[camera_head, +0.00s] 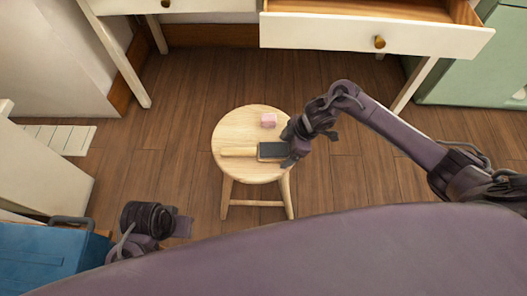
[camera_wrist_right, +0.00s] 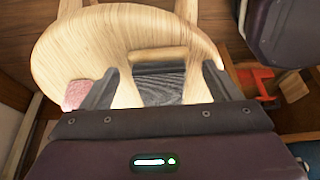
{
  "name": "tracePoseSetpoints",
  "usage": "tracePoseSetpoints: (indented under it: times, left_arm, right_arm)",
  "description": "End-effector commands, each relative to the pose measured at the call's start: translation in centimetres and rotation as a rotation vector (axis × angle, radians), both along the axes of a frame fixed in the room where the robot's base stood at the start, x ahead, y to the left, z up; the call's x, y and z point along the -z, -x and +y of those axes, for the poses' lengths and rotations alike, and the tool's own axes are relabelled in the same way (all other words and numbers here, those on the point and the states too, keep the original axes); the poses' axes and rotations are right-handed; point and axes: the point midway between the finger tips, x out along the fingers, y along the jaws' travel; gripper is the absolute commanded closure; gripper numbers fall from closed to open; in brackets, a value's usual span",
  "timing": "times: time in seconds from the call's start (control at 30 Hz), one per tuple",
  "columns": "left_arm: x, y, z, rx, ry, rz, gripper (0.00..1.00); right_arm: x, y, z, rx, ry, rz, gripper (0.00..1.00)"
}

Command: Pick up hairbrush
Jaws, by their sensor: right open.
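The hairbrush lies on a round wooden stool (camera_head: 236,124), its light wooden handle (camera_head: 238,152) to the left and its dark head (camera_head: 272,151) to the right. My right gripper (camera_head: 290,151) is at the dark head's right end. In the right wrist view my open right gripper (camera_wrist_right: 158,92) has one finger on each side of the dark head (camera_wrist_right: 158,88), with gaps between. The handle (camera_wrist_right: 158,54) shows beyond it. My left gripper (camera_head: 182,226) is at the lower left, away from the stool; its finger opening is unclear.
A small pink block (camera_head: 268,120) sits on the stool near the hairbrush, just outside one right finger in the wrist view. A white desk with an open drawer (camera_head: 375,38) stands behind. A blue box (camera_head: 45,262) is at lower left, and a green cabinet (camera_head: 480,60) at upper right.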

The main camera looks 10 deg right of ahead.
Motion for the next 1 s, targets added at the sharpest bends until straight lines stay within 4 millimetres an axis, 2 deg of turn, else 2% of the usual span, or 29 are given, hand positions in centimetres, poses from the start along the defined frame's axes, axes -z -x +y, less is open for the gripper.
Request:
tracePoseSetpoints:
  times: [0.23,0.63,0.87,1.0]
  left_arm:
    - [-0.17,0.04,-0.03,0.001,0.000,0.000,0.64]
    - [-0.15,0.01,0.00,0.001,0.000,-0.001,0.64]
    - [-0.18,0.00,0.00,0.000,0.000,-0.001,0.64]
    - [-0.23,-0.10,-0.02,-0.001,0.002,-0.006,0.64]
  right_arm:
    - [0.10,-0.05,0.03,0.000,0.000,-0.001,0.18]
    - [0.04,-0.08,0.03,0.000,-0.001,-0.001,0.69]
    - [-0.03,-0.08,0.03,0.000,-0.001,-0.001,0.69]
    - [-0.74,-0.11,0.03,-0.001,0.000,-0.003,0.69]
